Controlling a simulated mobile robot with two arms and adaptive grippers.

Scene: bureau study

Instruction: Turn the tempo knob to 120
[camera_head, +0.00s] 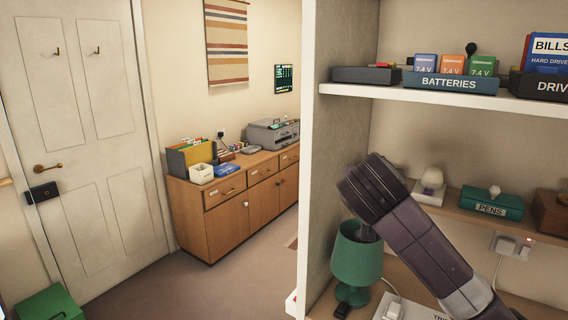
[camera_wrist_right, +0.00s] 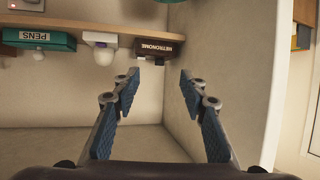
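In the right wrist view, which looks upside down, a dark box labelled METRONOME (camera_wrist_right: 158,47) sits at the shelf's edge beside a white rounded object (camera_wrist_right: 103,48). It lies beyond my right gripper (camera_wrist_right: 160,80), near the middle between the fingers but farther off. The fingers are spread wide with nothing between them and do not touch the box. No tempo knob or scale can be made out. In the head view my right arm comes in from the lower right and covers the metronome's place; its fingers are mostly hidden. My left gripper is not in view.
The shelf unit has a white side wall (camera_head: 318,150) close to my right arm. An upper shelf (camera_head: 400,94) holds a batteries tray (camera_head: 450,83). A green pens box (camera_head: 492,205) stands on the middle shelf, and a green lamp (camera_head: 358,252) stands below.

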